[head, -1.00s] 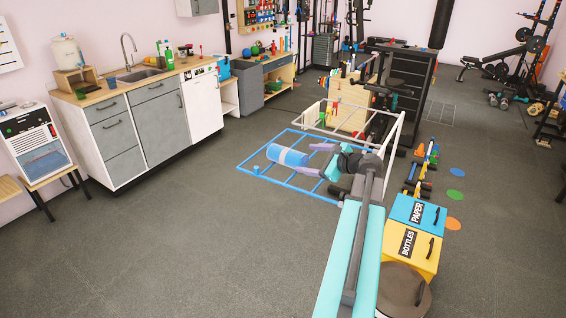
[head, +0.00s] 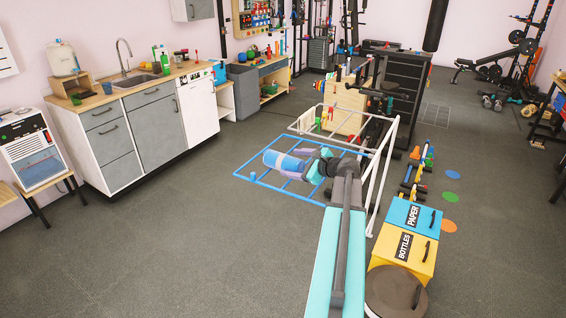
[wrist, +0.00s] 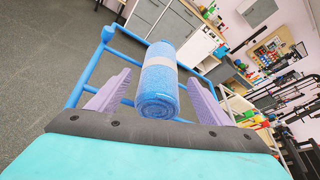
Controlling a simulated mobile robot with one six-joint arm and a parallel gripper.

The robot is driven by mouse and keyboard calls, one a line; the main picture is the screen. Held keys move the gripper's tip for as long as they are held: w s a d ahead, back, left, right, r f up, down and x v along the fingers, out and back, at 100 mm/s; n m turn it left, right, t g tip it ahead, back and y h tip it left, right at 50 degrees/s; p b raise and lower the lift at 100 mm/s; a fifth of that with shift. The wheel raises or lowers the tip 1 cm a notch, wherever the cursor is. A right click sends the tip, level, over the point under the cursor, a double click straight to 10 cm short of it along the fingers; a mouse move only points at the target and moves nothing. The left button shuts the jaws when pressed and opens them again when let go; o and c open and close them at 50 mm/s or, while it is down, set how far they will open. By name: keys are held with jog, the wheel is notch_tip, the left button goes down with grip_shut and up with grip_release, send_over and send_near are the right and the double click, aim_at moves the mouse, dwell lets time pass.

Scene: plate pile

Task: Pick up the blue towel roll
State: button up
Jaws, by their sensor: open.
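The blue towel roll (head: 284,162) has a pale band around its middle. In the head view it lies at the blue rack frame (head: 247,180), in front of my gripper (head: 292,163). In the wrist view the blue towel roll (wrist: 158,90) is between the two lilac fingers of my gripper (wrist: 158,88), its spiral end facing the camera. The fingers are spread, with a gap on each side of the roll. What holds the roll up underneath is hidden.
The blue rack frame also shows in the wrist view (wrist: 85,75). A white wire frame (head: 388,160) stands right behind it. Yellow and blue bins (head: 403,255) stand right of my arm. The floor (head: 180,240) to the left is clear.

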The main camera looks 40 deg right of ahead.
aim_at(281, 160)
jog(key=shift+x, duration=1.15)
jog(key=shift+w, duration=0.1)
jog(key=shift+w+f+p, duration=0.1)
jog(key=shift+w+p, duration=0.45)
jog(key=shift+p, duration=0.05)
jog(key=shift+p+x, duration=0.85)
jog(key=shift+x, duration=1.15)
jog(key=c, duration=1.3)
jog(key=shift+o, duration=0.2)
